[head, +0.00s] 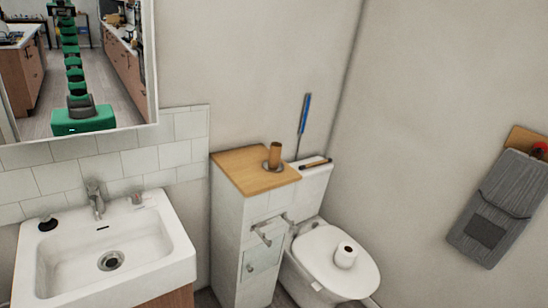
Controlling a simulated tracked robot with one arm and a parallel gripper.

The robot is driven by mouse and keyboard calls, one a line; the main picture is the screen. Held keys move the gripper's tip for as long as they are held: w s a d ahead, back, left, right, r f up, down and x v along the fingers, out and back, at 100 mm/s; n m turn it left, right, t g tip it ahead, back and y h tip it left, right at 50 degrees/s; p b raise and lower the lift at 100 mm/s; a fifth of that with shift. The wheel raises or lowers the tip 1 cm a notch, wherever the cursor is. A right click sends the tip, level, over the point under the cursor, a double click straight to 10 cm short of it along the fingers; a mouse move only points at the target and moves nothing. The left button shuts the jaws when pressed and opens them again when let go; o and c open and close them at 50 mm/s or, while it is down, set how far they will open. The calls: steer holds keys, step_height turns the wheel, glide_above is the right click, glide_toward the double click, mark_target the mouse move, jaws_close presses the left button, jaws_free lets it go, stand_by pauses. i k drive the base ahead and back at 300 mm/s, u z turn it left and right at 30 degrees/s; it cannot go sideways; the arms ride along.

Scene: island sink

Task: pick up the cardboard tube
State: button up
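The cardboard tube (275,155) is a short brown cylinder. It stands upright on the wooden top (240,170) of a narrow white cabinet (227,235), near its back right corner.
A sink (70,255) stands left of the cabinet under a mirror (130,115). A toilet (318,262) on the right has a white roll (345,255) on its lid. A grey cloth holder (500,205) hangs far right.

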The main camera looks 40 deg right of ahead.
mark_target(276, 148)
steer(key=k, duration=1.25)
steer(key=z, duration=0.45)
steer(key=i, duration=0.55)
steer(key=z, duration=0.8)
steer(key=i, duration=1.5)
steer(key=u, duration=0.45)
steer(key=i, duration=1.05)
steer(key=u, duration=0.6)
steer(key=k, duration=0.75)
steer(key=u, duration=0.2)
